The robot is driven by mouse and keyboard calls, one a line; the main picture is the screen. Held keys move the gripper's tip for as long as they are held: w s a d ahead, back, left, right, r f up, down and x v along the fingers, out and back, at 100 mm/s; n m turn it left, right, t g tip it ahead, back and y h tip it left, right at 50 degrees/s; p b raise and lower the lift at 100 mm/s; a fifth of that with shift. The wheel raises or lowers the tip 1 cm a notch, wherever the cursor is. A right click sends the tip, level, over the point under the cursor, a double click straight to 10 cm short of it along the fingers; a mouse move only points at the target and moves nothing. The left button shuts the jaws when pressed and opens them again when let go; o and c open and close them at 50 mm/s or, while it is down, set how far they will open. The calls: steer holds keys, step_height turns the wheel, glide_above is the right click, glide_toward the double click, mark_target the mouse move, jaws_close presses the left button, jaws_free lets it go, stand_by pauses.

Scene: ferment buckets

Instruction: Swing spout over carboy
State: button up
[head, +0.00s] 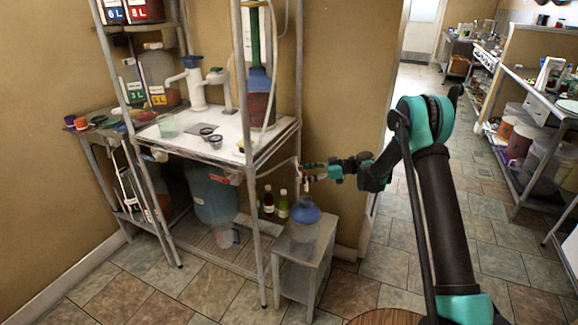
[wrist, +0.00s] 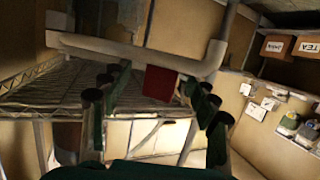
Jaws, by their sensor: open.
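The spout (wrist: 130,50) is a pale pipe with a bent end, crossing the upper part of the wrist view. A red flat piece (wrist: 160,83) hangs just below it, between the fingers of my gripper (wrist: 152,90). In the head view my gripper (head: 308,172) is open at the right side of the rack, close to the pale spout end (head: 281,163). Contact between fingers and spout cannot be told. The clear carboy (head: 303,233), with a blue funnel (head: 306,210) in its top, stands upright on a small grey stool, below my gripper.
A metal rack (head: 262,215) holds a large blue bucket (head: 212,190) on its lower level and a white worktop (head: 215,140) above. Two dark bottles (head: 276,203) stand beside the bucket. The stool (head: 294,275) is close to the rack's front leg. Tiled floor is free in front.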

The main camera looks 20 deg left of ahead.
steer(key=shift+d, duration=0.1)
steer(key=v, duration=0.6)
steer(key=shift+d, duration=0.35)
steer(key=shift+w+r, duration=0.1)
steer(key=shift+r, duration=0.05)
stand_by(0.3)
